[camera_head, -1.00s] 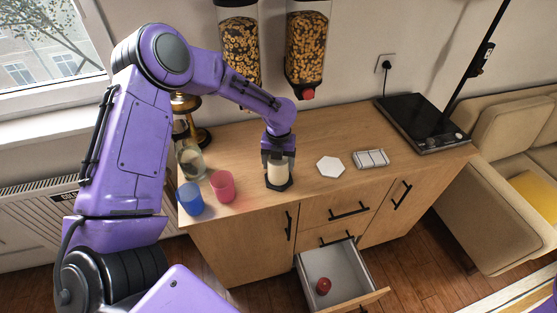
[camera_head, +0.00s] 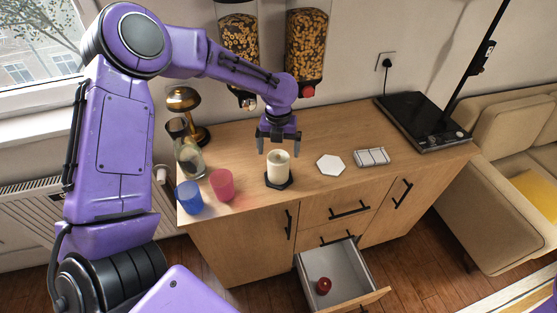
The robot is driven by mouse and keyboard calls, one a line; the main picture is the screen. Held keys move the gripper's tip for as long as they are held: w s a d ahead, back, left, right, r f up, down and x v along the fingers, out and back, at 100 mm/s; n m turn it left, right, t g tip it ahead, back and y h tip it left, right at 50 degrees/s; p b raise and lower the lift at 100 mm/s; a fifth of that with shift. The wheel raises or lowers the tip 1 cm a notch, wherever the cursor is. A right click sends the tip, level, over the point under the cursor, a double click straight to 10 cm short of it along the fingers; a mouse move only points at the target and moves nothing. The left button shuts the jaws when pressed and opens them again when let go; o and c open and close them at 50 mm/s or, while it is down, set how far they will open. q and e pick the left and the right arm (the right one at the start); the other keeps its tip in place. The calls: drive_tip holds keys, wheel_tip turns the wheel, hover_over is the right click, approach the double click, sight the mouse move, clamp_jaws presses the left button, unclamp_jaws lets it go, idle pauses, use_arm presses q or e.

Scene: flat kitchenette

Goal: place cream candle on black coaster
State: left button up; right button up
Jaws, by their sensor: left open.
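The cream candle (camera_head: 278,166) stands upright on the black coaster (camera_head: 284,184) on the wooden counter. The coaster's dark edge shows around the candle's base. My left gripper (camera_head: 278,148) is open and empty, above and slightly behind the candle, with its two fingers apart and pointing down. Whether a fingertip still touches the candle's rim cannot be told. My right gripper is not in view.
A blue cup (camera_head: 189,197), a pink cup (camera_head: 222,185) and a glass jar (camera_head: 190,158) stand left. A white hexagonal coaster (camera_head: 330,165) and a white bundle (camera_head: 371,157) lie right. An open drawer (camera_head: 335,272) holding a red object (camera_head: 323,286) juts out below.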

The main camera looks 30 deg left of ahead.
use_arm(q)
wheel_tip(320, 180, up, 6)
drive_tip(key=shift+r+b, duration=0.15)
drive_tip(key=shift+b, duration=0.15)
